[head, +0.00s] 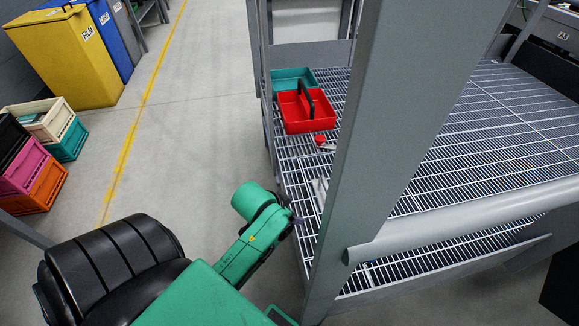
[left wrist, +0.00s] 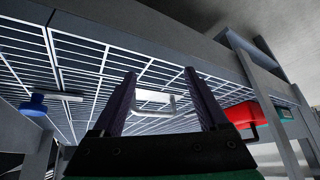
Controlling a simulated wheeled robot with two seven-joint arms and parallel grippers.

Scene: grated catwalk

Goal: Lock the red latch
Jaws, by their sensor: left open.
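No red latch can be made out for certain. A small red piece (head: 320,140) lies on the grated shelf (head: 290,148) just in front of a red tray, too small to identify. My left gripper (head: 298,221) reaches the shelf's left edge in the head view, its tips dark and hard to see. In the left wrist view my left gripper (left wrist: 160,88) is open, two dark fingers spread apart. A pale bracket-like handle (left wrist: 155,97) shows between and beyond the fingers; contact is not visible. A pale object (head: 320,186) lies on the grating near the gripper. My right gripper is not in view.
A grey upright post (head: 365,150) stands right of my left gripper and hides part of the shelf. The red tray (head: 305,118) and a teal tray (head: 290,76) sit farther back. A blue object (left wrist: 35,105) shows at left. The floor aisle (head: 185,130) is clear.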

